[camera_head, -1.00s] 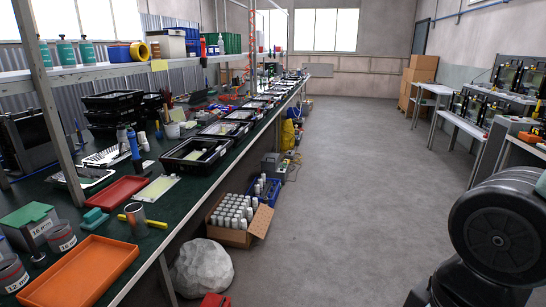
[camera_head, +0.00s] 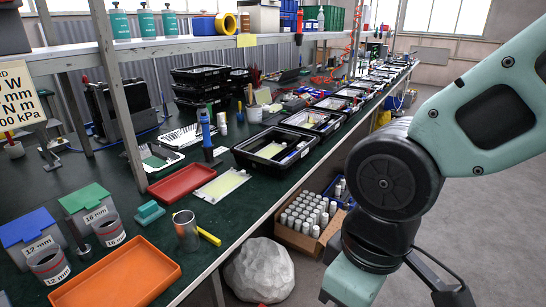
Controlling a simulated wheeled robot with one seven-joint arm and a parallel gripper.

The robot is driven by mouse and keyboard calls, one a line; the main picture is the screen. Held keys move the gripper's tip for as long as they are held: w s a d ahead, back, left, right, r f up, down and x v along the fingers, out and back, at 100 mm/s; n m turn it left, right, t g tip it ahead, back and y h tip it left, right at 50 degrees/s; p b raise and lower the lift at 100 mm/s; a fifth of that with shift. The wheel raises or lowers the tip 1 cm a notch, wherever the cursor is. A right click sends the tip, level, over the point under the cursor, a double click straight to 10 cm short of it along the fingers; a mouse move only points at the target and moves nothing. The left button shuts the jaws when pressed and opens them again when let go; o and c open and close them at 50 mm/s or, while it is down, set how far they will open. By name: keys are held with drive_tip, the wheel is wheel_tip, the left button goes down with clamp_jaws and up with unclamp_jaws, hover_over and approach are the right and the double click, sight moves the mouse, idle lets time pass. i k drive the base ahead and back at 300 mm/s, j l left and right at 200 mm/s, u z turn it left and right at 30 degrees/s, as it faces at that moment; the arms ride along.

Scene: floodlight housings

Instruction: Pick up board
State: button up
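A flat pale yellow board (camera_head: 222,186) with a white edge lies on the dark green workbench (camera_head: 236,212), between the red tray (camera_head: 181,181) and the black tray (camera_head: 242,160). Pale flat pieces (camera_head: 270,150) also lie inside that black tray, partly hidden by its walls. I cannot tell which of these the task means by board. My arm shows large at the right, over the aisle side of the bench. My gripper is outside the picture.
An orange tray (camera_head: 118,275), a metal cup (camera_head: 187,231), a teal block (camera_head: 149,213) and a blue bottle (camera_head: 207,135) stand around the board. A shelf post (camera_head: 117,85) rises behind. A carton of white cylinders (camera_head: 303,222) and a pale rock-like lump (camera_head: 260,270) sit on the floor.

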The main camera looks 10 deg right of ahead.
sight(268, 151)
drive_tip(key=i+l+u, duration=0.15)
drive_tip(key=u, duration=0.75)
drive_tip(key=i+l+u, duration=0.25)
drive_tip(key=l, duration=0.15)
drive_tip(key=l+u, duration=0.25)
drive_tip(key=l, duration=0.2)
drive_tip(key=i+l+u, duration=0.25)
drive_tip(key=l, duration=0.25)
drive_tip(key=l+u, duration=0.25)
drive_tip(key=l, duration=1.25)
drive_tip(key=i+l+u, duration=0.1)
drive_tip(key=l, duration=1)
